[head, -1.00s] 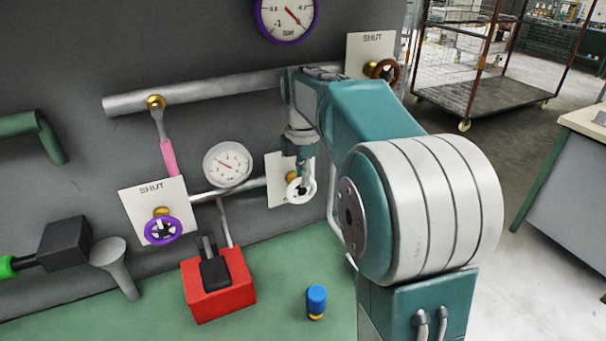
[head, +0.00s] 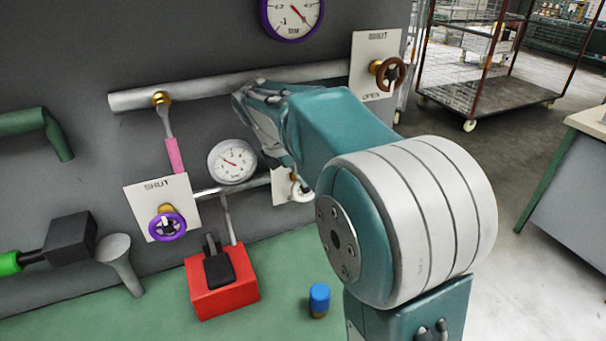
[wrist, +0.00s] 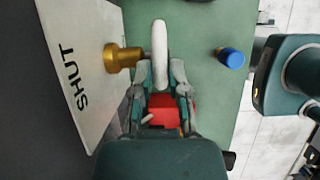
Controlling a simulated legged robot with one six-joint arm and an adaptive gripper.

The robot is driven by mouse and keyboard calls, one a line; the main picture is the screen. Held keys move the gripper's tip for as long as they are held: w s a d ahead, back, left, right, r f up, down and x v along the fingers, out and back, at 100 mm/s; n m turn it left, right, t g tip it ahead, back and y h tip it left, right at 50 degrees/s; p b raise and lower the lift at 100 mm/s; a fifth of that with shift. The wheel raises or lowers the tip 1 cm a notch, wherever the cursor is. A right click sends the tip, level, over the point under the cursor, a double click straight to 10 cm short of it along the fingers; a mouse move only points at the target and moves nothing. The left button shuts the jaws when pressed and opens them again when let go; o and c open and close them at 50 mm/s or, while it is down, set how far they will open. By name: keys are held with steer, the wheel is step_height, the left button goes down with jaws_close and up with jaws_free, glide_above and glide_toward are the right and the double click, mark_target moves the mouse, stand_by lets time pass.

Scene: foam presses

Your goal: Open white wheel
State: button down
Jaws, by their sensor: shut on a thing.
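The white wheel (head: 303,192) is on the lower pipe at the wall, largely hidden behind my arm in the head view. In the wrist view the wheel (wrist: 160,50) shows edge-on as a white rim, on a brass stem (wrist: 122,57) in front of a white plate (wrist: 85,75) marked SHUT. My gripper (wrist: 159,88) has a finger on each side of the rim's near part and is shut on it.
A purple wheel (head: 166,226) is left of the white wheel, and a brown wheel (head: 390,72) is above right. A round gauge (head: 232,161) is close left of my arm. A red block (head: 222,284) and a blue-capped thing (head: 319,298) stand on the green surface (head: 275,318) below.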

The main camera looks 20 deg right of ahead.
steer(key=shift+w+a+f+h, duration=0.1)
steer(key=shift+a+h, duration=0.1)
steer(key=shift+h, duration=0.3)
steer(key=c, duration=0.6)
jaws_free()
steer(key=shift+c, duration=0.2)
steer(key=v, duration=1.2)
steer(key=shift+a, duration=0.25)
steer(key=shift+w+f, duration=0.1)
steer(key=shift+f, duration=0.05)
